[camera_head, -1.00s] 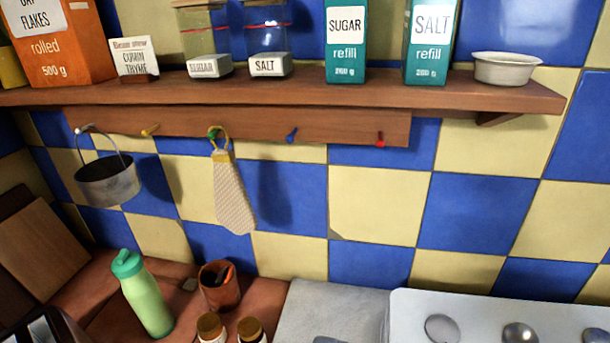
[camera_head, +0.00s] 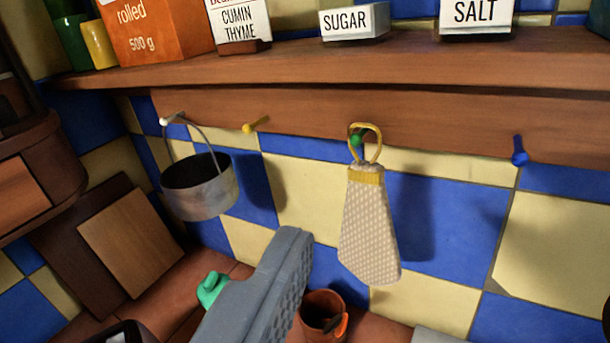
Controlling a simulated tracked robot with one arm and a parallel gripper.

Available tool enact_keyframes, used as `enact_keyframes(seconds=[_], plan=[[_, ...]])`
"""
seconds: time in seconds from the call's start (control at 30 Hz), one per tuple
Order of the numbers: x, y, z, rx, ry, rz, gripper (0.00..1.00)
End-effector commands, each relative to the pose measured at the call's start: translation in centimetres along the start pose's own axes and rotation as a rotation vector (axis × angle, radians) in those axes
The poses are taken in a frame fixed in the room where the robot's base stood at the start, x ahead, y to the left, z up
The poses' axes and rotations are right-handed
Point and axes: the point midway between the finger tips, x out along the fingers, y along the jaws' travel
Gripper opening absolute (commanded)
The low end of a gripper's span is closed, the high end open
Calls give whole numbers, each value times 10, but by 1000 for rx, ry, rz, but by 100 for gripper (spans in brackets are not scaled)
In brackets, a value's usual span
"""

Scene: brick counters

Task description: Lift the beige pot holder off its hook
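The beige pot holder (camera_head: 369,230) hangs by its yellow loop from the green hook (camera_head: 357,139) on the wooden rail. It has a dotted weave and a yellow band at its top, and it hangs down in front of the tiles. One grey finger of my gripper (camera_head: 285,255) rises from the bottom of the picture, left of the pot holder and apart from it in the picture. Its ribbed inner face is bare, with nothing against it, so my gripper looks open and empty. The other finger is not clearly in view.
A metal pot (camera_head: 200,187) hangs from the white hook at left. The yellow hook (camera_head: 255,124) and blue hook (camera_head: 519,151) are empty. The shelf (camera_head: 300,60) with boxes and jars juts out above. A brown cup (camera_head: 322,315) stands below.

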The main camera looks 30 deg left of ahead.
Motion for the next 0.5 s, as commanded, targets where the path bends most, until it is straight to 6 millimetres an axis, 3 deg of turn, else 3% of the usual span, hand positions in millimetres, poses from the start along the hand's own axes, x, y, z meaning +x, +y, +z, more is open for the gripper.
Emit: enact_keyframes(seconds=[0.03,0.1,0.23,0.5], plan=[[20,-16,9,8,-1,-5,80],[41,-31,25,17,16,4,80],[70,-52,61,14,41,50,80],[90,-70,125,-63,88,181,80]])
